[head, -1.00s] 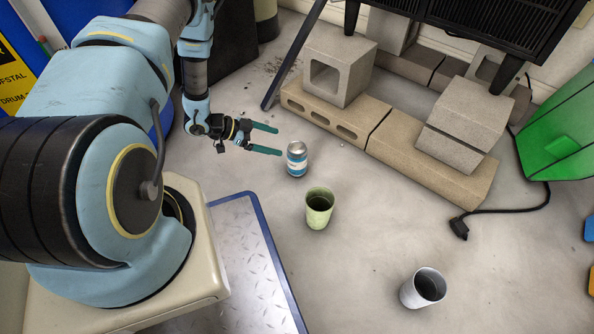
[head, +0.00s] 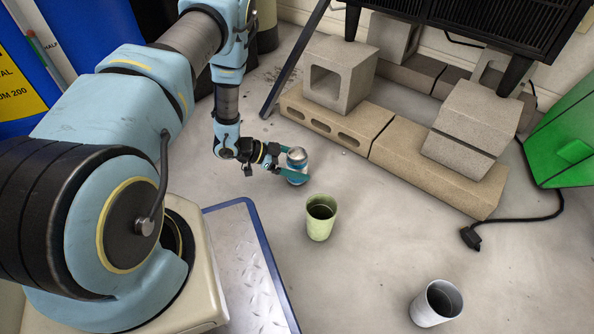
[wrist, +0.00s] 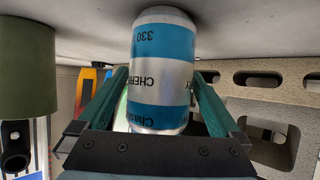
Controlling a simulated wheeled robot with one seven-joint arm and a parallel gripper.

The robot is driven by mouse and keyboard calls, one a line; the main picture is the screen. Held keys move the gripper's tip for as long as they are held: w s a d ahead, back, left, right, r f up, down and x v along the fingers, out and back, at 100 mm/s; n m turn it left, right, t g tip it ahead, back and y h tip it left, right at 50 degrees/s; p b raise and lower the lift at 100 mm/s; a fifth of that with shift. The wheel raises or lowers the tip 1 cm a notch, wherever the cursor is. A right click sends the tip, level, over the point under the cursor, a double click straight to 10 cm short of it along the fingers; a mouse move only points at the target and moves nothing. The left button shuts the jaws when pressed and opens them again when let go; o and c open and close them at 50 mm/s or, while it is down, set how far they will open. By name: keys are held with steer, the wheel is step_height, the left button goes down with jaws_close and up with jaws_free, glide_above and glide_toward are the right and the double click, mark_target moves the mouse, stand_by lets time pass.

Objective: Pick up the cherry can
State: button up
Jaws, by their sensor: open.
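The cherry can (head: 297,160) is silver with blue bands and stands upright on the concrete floor. In the wrist view the can (wrist: 160,75) appears upside down, with part of the word CHERRY showing. My gripper (head: 290,163) is open, with its green fingers on either side of the can. In the wrist view the two fingers of my gripper (wrist: 162,95) flank the can. A small gap shows at the right finger; I cannot tell whether the left one touches.
A green cup (head: 320,222) stands close in front of the can. A white cup (head: 437,303) stands farther front right. Concrete blocks (head: 338,72) lie behind, with a black cable (head: 525,218) to the right. The floor between is clear.

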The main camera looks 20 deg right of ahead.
steer(key=shift+b+x, duration=0.3)
steer(key=shift+x, duration=0.6)
steer(key=shift+s+d+f, duration=0.1)
steer(key=shift+d+f, duration=0.05)
steer(key=shift+d, duration=0.1)
steer(key=shift+c, duration=0.2)
jaws_close()
